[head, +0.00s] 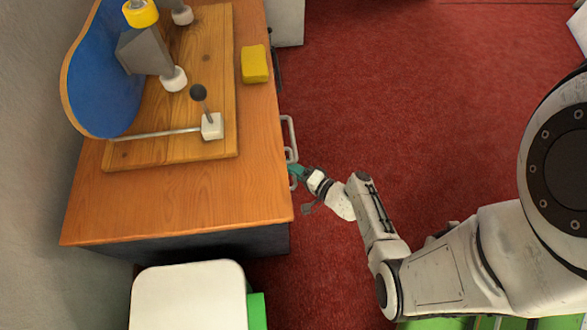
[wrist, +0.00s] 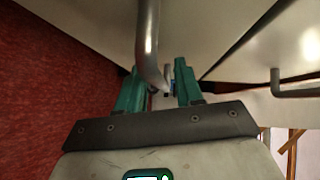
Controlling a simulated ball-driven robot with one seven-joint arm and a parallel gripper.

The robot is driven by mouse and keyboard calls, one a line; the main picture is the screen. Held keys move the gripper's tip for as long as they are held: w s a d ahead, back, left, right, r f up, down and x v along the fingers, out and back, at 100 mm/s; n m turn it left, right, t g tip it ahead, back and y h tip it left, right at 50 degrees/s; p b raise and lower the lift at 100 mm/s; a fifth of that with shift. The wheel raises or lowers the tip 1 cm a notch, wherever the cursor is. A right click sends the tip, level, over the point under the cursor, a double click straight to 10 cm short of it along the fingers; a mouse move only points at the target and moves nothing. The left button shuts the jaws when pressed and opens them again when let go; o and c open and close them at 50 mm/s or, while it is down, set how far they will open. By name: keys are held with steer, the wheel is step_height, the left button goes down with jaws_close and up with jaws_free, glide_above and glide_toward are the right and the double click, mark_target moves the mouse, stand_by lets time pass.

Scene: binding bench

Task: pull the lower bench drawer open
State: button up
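The bench (head: 190,200) has a wooden top, and pale handles stick out from its right side. One handle (head: 291,135) shows just behind my gripper (head: 296,172) in the head view. In the wrist view my gripper (wrist: 159,88) has its two teal fingers apart, with a grey bar handle (wrist: 148,45) running down to the gap between them. I see space beside the bar and no clear grip on it. A second handle (wrist: 295,86) is to the right, on another pale panel. I cannot tell which drawer each handle belongs to. No drawer visibly stands open.
A yellow block (head: 255,64) and a wooden board (head: 170,145) with a blue-faced device (head: 95,75) are on the bench top. A white-topped stool (head: 190,298) stands at the near end. The red floor (head: 400,100) right of the bench is largely clear.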

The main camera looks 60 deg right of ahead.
steer(key=shift+c, duration=0.2)
jaws_close()
stand_by(0.4)
